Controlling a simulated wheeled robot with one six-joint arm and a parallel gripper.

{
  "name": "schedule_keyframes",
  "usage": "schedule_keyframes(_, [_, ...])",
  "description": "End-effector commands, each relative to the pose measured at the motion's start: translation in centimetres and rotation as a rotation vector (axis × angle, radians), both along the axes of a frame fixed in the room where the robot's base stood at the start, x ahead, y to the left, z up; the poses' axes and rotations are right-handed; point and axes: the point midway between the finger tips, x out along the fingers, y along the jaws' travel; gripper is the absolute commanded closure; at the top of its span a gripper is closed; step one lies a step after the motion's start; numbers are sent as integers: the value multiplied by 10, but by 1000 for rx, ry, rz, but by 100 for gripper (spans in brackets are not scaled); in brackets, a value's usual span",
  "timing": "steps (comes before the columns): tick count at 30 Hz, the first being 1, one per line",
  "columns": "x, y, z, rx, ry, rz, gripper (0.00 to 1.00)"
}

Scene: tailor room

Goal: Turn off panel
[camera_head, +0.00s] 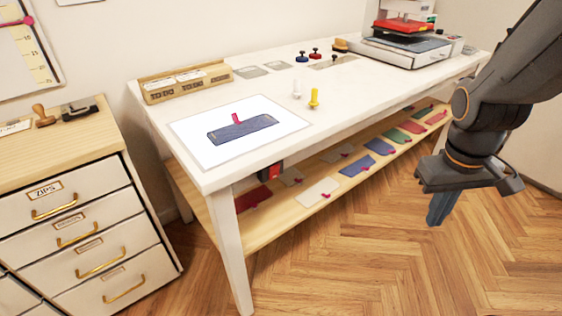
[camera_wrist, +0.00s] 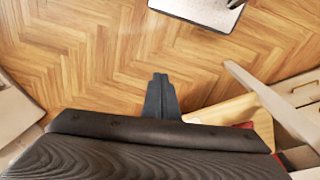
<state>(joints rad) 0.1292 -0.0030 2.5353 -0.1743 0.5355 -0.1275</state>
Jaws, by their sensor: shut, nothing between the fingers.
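My gripper (camera_head: 440,208) hangs at the right of the head view, pointing down over the wooden floor. Its fingers are shut and empty; they also show closed together in the wrist view (camera_wrist: 160,80). It is apart from the white table (camera_head: 225,175). No part is clearly marked as the panel. A small red and dark box (camera_head: 270,171) sits under the table top near its front left, partly hidden by the edge. A press machine with a red upper part (camera_head: 405,27) stands at the table's far right end. I cannot tell whether either bears the panel.
A white sheet (camera_head: 187,128) with a blue cloth piece (camera_head: 240,129) lies on the table. The wooden lower shelf (camera_head: 262,232) holds several coloured pieces. A drawer cabinet (camera_head: 95,225) stands at left. The floor (camera_head: 385,270) in front of the table is clear.

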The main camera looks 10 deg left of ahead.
Motion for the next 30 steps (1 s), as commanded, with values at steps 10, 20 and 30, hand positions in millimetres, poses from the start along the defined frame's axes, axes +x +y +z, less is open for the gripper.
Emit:
schedule_keyframes(10, [60,50,42,-150,-101,761,100])
schedule_keyframes(20, [85,154,68,-212,-214,1506,100])
schedule_keyframes(30, [62,252,80,-195,-333,2077,100])
